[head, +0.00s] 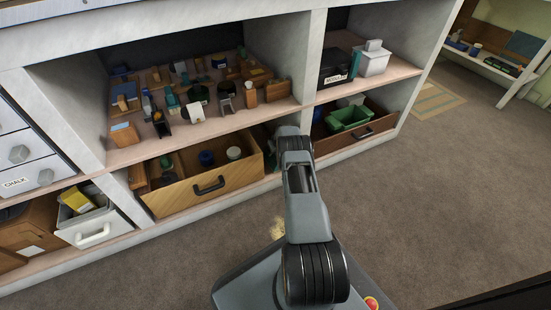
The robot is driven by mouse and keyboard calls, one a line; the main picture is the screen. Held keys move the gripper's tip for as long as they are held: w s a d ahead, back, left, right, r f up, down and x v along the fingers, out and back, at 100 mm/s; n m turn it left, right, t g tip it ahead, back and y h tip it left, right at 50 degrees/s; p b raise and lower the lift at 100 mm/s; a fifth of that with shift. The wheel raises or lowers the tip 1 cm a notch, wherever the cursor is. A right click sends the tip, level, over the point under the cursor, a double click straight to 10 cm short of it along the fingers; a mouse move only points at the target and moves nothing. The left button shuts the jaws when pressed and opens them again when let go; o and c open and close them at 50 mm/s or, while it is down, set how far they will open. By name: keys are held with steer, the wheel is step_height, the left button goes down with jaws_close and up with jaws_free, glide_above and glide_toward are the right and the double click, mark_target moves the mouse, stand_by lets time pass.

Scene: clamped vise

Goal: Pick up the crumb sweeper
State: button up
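I cannot pick out the crumb sweeper for certain. It may be among the several small items crowded on the middle shelf (140,150) in the head view, but they are too small to tell apart. My arm reaches forward from the bottom centre toward the cabinet, its far visible part in front of the divider right of the open wooden drawer (172,202). My gripper does not show; my own arm links hide that area. Whether it holds anything cannot be seen.
A white drawer (98,228) with a yellow item stands open at the lower left. A dark drawer (362,136) with a green bin (349,119) is open at right. A black labelled box (335,68) and white container (372,62) sit above. Carpet (450,190) at right is clear.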

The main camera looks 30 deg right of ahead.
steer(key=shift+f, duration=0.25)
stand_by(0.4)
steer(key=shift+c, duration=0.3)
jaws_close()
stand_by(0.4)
